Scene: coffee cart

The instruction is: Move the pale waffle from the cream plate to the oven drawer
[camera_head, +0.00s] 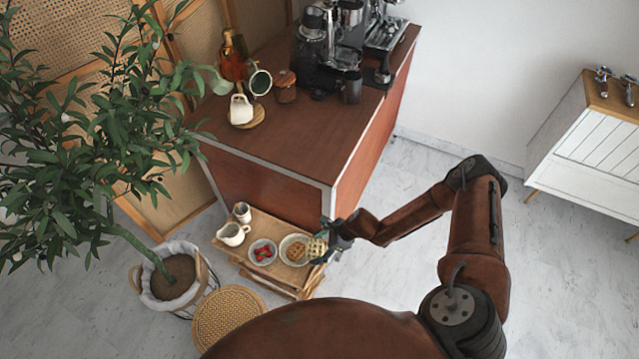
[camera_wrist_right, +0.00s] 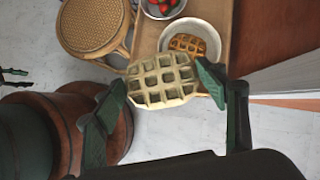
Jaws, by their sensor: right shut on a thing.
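The pale waffle (camera_wrist_right: 162,82) is between the fingers of my right gripper (camera_wrist_right: 158,92) in the right wrist view. The gripper is shut on its two sides. In the head view the pale waffle (camera_head: 316,247) shows at the right edge of the cream plate (camera_head: 284,257), by my right gripper (camera_head: 328,250). A browner waffle (camera_head: 297,251) lies on the plate, and it also shows in the right wrist view (camera_wrist_right: 187,44). No oven drawer can be made out in either view. My left gripper is not in view.
The plate stands on a small wooden table (camera_head: 262,220) with a bowl of strawberries (camera_head: 262,252), a white pitcher (camera_head: 233,234) and a cup (camera_head: 242,212). A woven stool (camera_head: 229,318) and a potted plant (camera_head: 168,278) are to the left. The coffee cart (camera_head: 290,150) stands behind.

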